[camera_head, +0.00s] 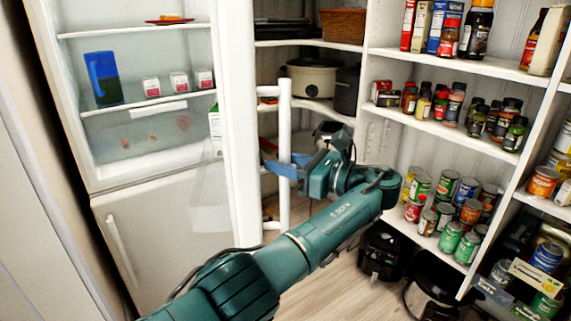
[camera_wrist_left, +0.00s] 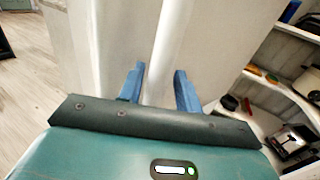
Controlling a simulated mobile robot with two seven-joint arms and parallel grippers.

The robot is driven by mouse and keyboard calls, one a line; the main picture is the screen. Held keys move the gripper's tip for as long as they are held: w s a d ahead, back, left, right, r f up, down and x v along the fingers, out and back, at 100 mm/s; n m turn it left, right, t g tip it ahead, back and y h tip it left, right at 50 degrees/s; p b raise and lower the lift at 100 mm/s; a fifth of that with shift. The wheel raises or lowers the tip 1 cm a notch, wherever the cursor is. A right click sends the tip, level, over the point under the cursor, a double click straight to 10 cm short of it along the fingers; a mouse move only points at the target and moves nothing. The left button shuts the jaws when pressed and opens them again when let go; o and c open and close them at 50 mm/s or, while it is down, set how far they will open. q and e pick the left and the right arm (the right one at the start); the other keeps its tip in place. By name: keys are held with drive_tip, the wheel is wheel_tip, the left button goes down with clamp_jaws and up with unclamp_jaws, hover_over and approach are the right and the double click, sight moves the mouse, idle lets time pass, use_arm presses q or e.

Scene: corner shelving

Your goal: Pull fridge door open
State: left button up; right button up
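The white fridge door (camera_head: 238,120) stands open, swung out from the fridge (camera_head: 150,150), and shows nearly edge-on. Its white vertical bar handle (camera_head: 284,130) is on the door's outer face. My left gripper (camera_head: 284,167), with blue fingers, is at the handle's middle height. In the left wrist view the fingers (camera_wrist_left: 160,85) are apart, one on each side of the handle (camera_wrist_left: 167,45), with small gaps beside it. The door face (camera_wrist_left: 215,45) lies beyond the fingertips. My right gripper is not in view.
The fridge holds a blue pitcher (camera_head: 103,78) and several small cartons. A lower door (camera_head: 160,240) is shut. Corner shelves (camera_head: 440,130) with jars and cans stand to the right, behind my left arm. Black appliances (camera_head: 382,250) stand on the floor below; wooden floor (camera_head: 335,290) is clear in front.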

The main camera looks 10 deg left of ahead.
sight(286, 114)
use_arm(q)
drive_tip(key=shift+o, duration=0.3)
drive_tip(key=shift+s+d, duration=0.1)
drive_tip(key=shift+d, duration=0.05)
wheel_tip(286, 114, up, 10)
drive_tip(key=shift+p, duration=0.7)
